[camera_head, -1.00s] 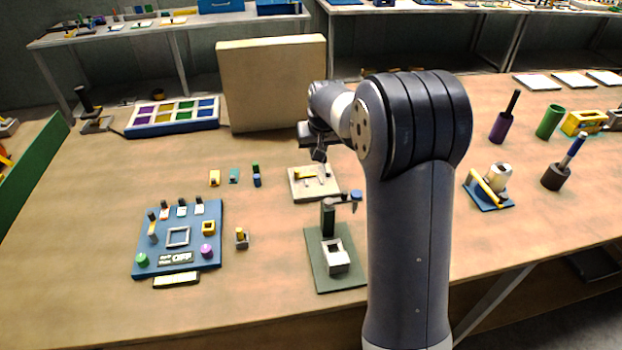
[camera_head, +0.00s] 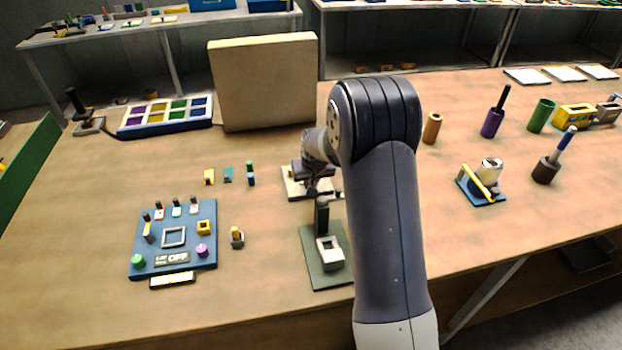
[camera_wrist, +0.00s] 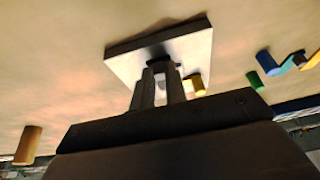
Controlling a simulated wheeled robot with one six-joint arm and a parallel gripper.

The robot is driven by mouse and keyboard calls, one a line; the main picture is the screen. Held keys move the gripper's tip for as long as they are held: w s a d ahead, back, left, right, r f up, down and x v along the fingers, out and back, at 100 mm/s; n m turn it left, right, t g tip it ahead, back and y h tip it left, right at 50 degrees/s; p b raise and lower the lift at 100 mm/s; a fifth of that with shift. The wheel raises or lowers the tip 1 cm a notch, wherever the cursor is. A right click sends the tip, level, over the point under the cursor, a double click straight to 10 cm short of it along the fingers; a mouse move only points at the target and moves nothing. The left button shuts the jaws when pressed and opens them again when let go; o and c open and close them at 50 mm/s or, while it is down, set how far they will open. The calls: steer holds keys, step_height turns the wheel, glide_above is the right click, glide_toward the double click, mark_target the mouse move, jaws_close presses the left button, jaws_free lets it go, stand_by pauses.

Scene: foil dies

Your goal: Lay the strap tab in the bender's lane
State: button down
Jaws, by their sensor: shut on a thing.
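The bender appears to be the pale plate (camera_head: 292,188) with a yellow piece on it, on the table behind the green-based press. In the wrist view the plate (camera_wrist: 122,62) lies under my fingertips, and the yellow piece (camera_wrist: 198,86) stands beside them. My gripper (camera_head: 316,188) is low over the plate. In the wrist view my gripper (camera_wrist: 161,72) is shut on a small pale piece (camera_wrist: 160,68), apparently the strap tab, mostly hidden between the fingers. I cannot tell whether it touches the plate or lies in the lane.
The green-based press (camera_head: 329,255) stands close in front of the plate. Small yellow (camera_head: 209,177), teal (camera_head: 228,175) and blue-green (camera_head: 251,175) pieces lie left. A blue panel (camera_head: 173,240) is front left, a beige block (camera_head: 264,82) behind. A tan cylinder (camera_head: 431,128) stands right.

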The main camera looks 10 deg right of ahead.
steer(key=shift+f, duration=0.1)
steer(key=shift+f+b, duration=0.5)
steer(key=shift+b, duration=0.15)
steer(key=c, duration=1.4)
jaws_free()
steer(key=shift+c, duration=0.2)
steer(key=shift+r, duration=0.2)
steer(key=shift+r+p, duration=0.65)
steer(key=shift+p, duration=0.25)
steer(key=b+v, duration=0.2)
steer(key=v, duration=0.9)
steer(key=shift+s+r, duration=0.15)
steer(key=shift+r, duration=0.1)
